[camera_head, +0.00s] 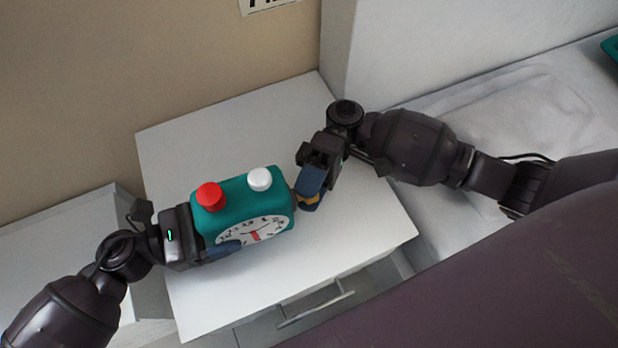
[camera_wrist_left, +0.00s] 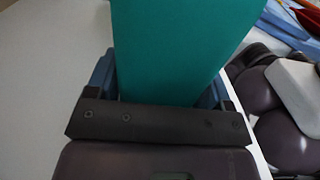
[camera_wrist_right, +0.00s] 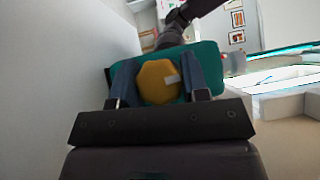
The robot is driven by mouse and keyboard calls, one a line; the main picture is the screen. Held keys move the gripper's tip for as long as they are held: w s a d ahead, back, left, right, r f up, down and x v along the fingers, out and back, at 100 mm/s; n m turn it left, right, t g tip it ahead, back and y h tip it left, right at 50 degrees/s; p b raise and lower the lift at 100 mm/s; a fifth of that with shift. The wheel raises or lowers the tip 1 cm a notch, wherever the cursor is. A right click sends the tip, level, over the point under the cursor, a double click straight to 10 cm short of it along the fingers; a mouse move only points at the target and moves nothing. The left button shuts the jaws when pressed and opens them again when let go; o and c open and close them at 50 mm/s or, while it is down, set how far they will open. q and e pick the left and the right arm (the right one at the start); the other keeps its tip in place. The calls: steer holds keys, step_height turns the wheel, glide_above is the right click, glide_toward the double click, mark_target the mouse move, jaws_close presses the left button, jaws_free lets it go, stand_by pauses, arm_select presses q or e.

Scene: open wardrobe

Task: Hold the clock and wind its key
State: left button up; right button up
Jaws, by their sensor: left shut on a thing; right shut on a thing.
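The teal clock (camera_head: 236,200) has a white dial, a red knob and a white knob on top. It is at the nightstand top (camera_head: 190,140); I cannot tell whether it touches the surface. My left gripper (camera_head: 220,236) is shut on the clock's left end, one blue finger across the dial; the clock's teal body (camera_wrist_left: 175,50) fills the left wrist view between the fingers. My right gripper (camera_head: 308,190) is shut on the yellow key (camera_wrist_right: 158,82) at the clock's right end. In the head view only a sliver of the key shows; its shaft is mostly hidden.
The white nightstand has a drawer handle (camera_head: 316,308) on its front. A tan wall stands behind it. A white bed (camera_head: 490,120) lies at the right. The nightstand top is bare behind the clock and in front of it.

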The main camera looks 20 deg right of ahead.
steer(key=o, duration=0.9)
arm_select(q)
steer(key=shift+f, duration=0.1)
arm_select(e)
step_height(320, 180, up, 10)
steer(key=shift+r, duration=0.15)
steer(key=shift+w+d, duration=0.1)
steer(key=shift+w, duration=0.05)
